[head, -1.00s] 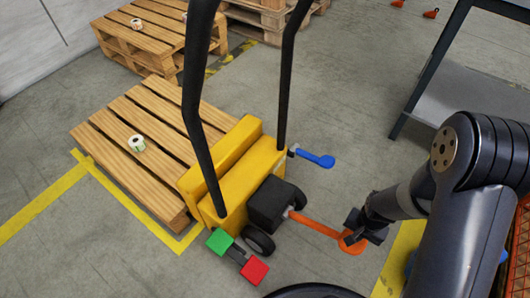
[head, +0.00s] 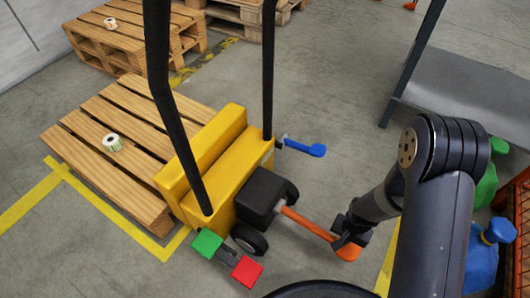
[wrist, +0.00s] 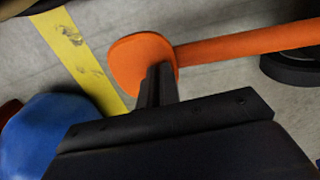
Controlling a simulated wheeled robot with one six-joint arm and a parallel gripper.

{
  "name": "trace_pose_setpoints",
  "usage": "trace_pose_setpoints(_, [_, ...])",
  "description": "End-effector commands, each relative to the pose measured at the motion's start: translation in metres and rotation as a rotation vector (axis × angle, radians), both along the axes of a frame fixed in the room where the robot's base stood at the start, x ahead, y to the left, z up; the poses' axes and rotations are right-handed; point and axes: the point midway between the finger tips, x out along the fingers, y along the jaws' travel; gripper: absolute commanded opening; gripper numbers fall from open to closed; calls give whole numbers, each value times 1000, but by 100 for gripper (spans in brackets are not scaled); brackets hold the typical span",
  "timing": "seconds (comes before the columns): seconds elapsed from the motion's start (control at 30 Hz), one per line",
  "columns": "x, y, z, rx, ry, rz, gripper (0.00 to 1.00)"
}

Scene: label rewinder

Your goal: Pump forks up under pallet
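A yellow pallet truck (head: 228,165) with two black upright handles stands at the near end of a wooden pallet (head: 85,133). The forks are hidden, so I cannot see how high they are. An orange foot lever (head: 308,225) runs from the truck's black housing (head: 262,193) to a rounded pad, also seen in the wrist view (wrist: 140,60). My gripper (head: 345,238) is at that pad. In the wrist view, its fingers (wrist: 158,85) are close together and overlap the pad, with nothing seen between them. Contact is hard to confirm.
A green pedal (head: 207,243), a red pedal (head: 247,270) and a blue lever (head: 305,148) sit on the truck. A label roll (head: 113,142) lies on the pallet. Floor between truck and table is clear.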

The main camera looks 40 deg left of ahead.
Motion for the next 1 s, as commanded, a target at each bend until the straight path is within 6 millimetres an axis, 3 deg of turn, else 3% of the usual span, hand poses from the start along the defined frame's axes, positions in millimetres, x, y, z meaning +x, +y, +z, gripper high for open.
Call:
trace_pose_setpoints(0.2, [0,-3,9,-4,3,-2,0])
trace_pose_setpoints(0.73, [0,-3,117,-3,2,-2,0])
trace_pose_setpoints(1.0, [-1,-3,129,-4,4,-2,0])
